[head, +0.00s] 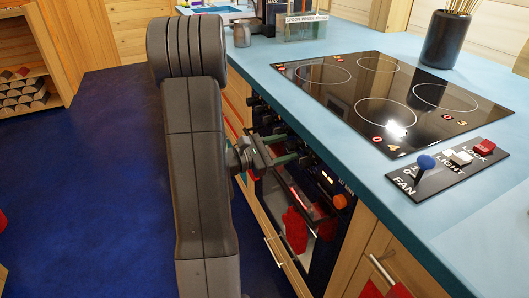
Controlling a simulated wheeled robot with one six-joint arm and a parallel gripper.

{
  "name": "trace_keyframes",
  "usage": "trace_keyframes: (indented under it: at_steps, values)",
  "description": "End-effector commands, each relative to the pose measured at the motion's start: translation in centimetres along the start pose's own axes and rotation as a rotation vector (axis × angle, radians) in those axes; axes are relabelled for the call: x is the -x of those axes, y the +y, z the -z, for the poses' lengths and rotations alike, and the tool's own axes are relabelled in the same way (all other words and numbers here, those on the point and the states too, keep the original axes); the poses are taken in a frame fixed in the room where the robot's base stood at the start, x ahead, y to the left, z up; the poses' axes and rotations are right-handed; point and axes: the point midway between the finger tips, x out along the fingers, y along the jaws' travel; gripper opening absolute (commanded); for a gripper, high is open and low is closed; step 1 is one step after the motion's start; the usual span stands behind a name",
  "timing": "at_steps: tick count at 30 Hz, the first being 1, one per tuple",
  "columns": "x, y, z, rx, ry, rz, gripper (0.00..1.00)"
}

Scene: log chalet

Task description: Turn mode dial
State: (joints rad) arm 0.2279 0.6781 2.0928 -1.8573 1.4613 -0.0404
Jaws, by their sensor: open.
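The black oven (318,235) is built into the cabinet below the blue counter. Its control strip has dark knobs (258,106) toward the far end, a small lit display (327,180) and an orange-capped knob (339,201) at the near end. I cannot tell which knob is the mode dial. My gripper (292,152) is open in front of the oven's control strip, beside the middle knobs. Its fingers partly cover that stretch, and I cannot tell whether they touch a knob. My dark grey arm hides part of the cabinet front.
A black cooktop (385,90) is set in the counter (440,220). A switch panel (450,168) with a blue-knobbed lever lies near it. Red cloth (296,230) shows at the oven front. The blue floor (90,190) at left is largely clear.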

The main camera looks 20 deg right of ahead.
Motion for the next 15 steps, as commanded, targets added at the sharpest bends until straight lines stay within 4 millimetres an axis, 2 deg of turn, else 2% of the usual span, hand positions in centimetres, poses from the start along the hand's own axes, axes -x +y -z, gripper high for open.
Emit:
trace_keyframes:
  at_steps: [15]
  values:
    - [7.5, 0.1, 0.0, 0.001, 0.001, -0.005, 0.53]
